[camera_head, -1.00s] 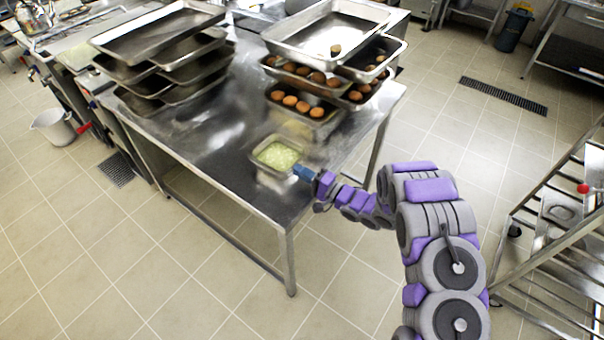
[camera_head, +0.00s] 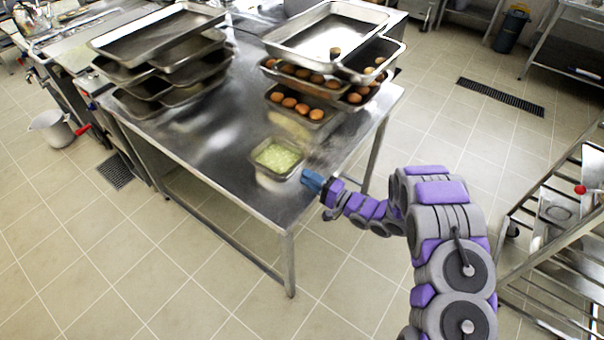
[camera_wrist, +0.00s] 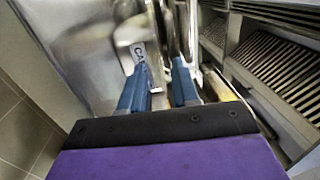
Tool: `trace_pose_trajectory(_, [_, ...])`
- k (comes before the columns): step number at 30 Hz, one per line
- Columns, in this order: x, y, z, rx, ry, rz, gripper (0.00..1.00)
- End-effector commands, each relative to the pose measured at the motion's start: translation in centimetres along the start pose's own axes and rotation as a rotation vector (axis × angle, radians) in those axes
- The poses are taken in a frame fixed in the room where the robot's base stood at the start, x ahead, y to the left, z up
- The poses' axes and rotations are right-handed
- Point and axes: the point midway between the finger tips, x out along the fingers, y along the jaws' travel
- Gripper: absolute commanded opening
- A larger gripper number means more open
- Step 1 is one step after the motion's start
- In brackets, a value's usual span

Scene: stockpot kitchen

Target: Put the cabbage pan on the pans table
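The cabbage pan (camera_head: 265,171), a small metal pan with pale green shredded contents, sits on the steel table (camera_head: 207,140) near its front corner. My gripper (camera_head: 309,181) is just off the pan's lower right side, with a small gap seeming to lie between them. In the wrist view, the two blue fingers of my gripper (camera_wrist: 160,78) are apart with nothing clearly held between them. Which table is the pans table is not marked.
Stacked empty trays (camera_head: 160,40) stand at the table's left. Stacked trays with brown round items (camera_head: 302,104) stand at its far right. A metal rack (camera_head: 555,215) is at the right. A bucket (camera_head: 52,129) is on the floor at left. Open tile floor lies in front.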

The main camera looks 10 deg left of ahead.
Motion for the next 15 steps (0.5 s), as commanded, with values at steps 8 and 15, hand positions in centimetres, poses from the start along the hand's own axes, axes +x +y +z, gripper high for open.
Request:
trace_pose_trajectory(8, [-5.5,0.0,-0.1,0.001,0.003,0.003,0.3])
trace_pose_trajectory(15, [-8.0,0.0,-0.1,0.001,0.001,0.003,0.3])
